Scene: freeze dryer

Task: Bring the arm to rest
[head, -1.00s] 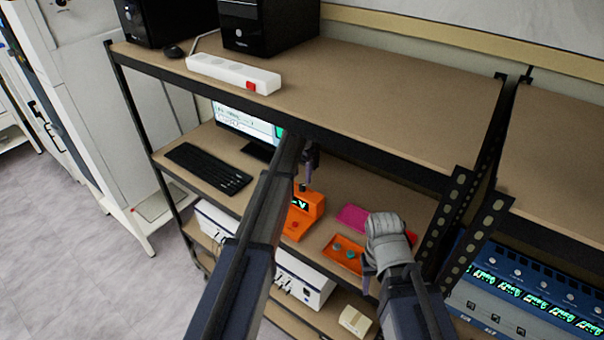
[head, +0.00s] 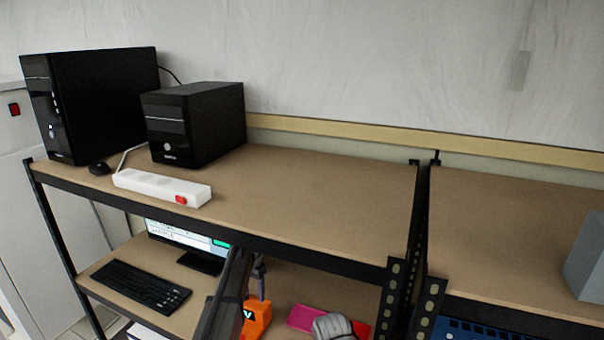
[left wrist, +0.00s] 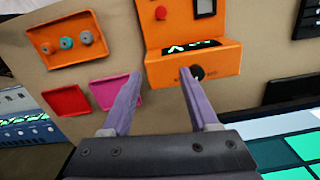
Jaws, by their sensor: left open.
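My left gripper (left wrist: 160,95) is open, with two purple fingers apart and nothing between them in the left wrist view. Its fingers point toward an orange device (left wrist: 192,62) with a small dark display and a round black knob. In the head view my left arm reaches up from the bottom to the middle shelf, and the left gripper (head: 260,280) shows partly beside the orange device (head: 257,316). A grey part of my other arm shows at the bottom edge by the pink tray (head: 302,317); its fingers are out of view.
An orange tray (left wrist: 75,44) holds several small round pieces. A red tray (left wrist: 67,101) lies beside the pink one. The upper shelf (head: 320,190) carries a white power strip (head: 160,187) and black computers (head: 195,125). A keyboard (head: 135,286) and monitor (head: 187,240) stand on the middle shelf.

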